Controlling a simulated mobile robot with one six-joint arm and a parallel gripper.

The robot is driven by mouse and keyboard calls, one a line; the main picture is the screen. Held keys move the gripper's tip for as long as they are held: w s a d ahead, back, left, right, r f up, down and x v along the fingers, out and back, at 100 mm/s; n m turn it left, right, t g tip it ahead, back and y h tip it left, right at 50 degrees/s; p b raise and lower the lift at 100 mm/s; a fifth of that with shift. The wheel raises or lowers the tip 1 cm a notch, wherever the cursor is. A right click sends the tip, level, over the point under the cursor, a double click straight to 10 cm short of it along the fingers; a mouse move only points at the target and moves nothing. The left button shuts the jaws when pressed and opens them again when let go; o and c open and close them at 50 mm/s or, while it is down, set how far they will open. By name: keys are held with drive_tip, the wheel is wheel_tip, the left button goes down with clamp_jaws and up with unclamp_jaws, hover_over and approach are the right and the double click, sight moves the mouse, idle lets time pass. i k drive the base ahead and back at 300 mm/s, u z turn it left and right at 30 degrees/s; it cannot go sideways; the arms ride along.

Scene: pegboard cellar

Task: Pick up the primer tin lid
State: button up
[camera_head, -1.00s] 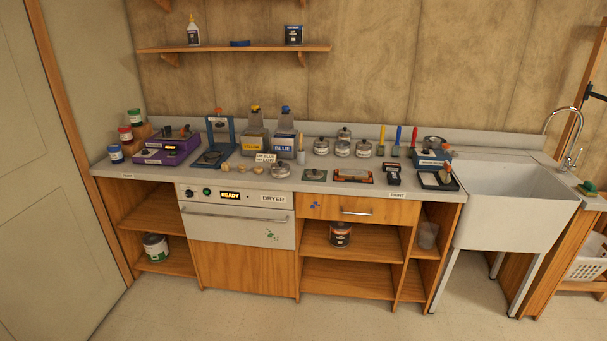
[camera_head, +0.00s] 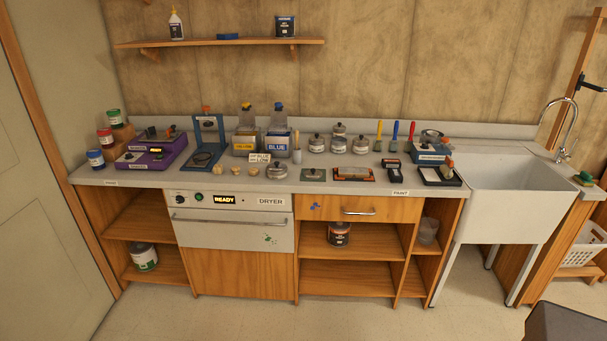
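I cannot tell which item is the primer tin lid, as the labels are too small to read. A dark tin (camera_head: 339,234) stands on the upper shelf under the counter, right of the dryer. A white and green tin (camera_head: 143,257) stands on the low shelf at the left. Another dark tin (camera_head: 285,26) is on the wall shelf. Several metal lidded containers stand on the counter, among them a silver one (camera_head: 277,170) at the front and one farther back (camera_head: 317,143). My gripper is not in view.
The counter (camera_head: 390,186) is crowded with bottles, brushes and small devices. A dryer (camera_head: 230,219) is built in below, with a drawer (camera_head: 345,209) beside it. A white sink (camera_head: 505,200) stands at the right. The floor (camera_head: 250,320) in front is clear. A dark grey shape intrudes at the bottom right.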

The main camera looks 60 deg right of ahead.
sight(312, 173)
drive_tip(key=z, duration=0.3)
drive_tip(key=i, duration=1.05)
drive_tip(key=z, duration=0.55)
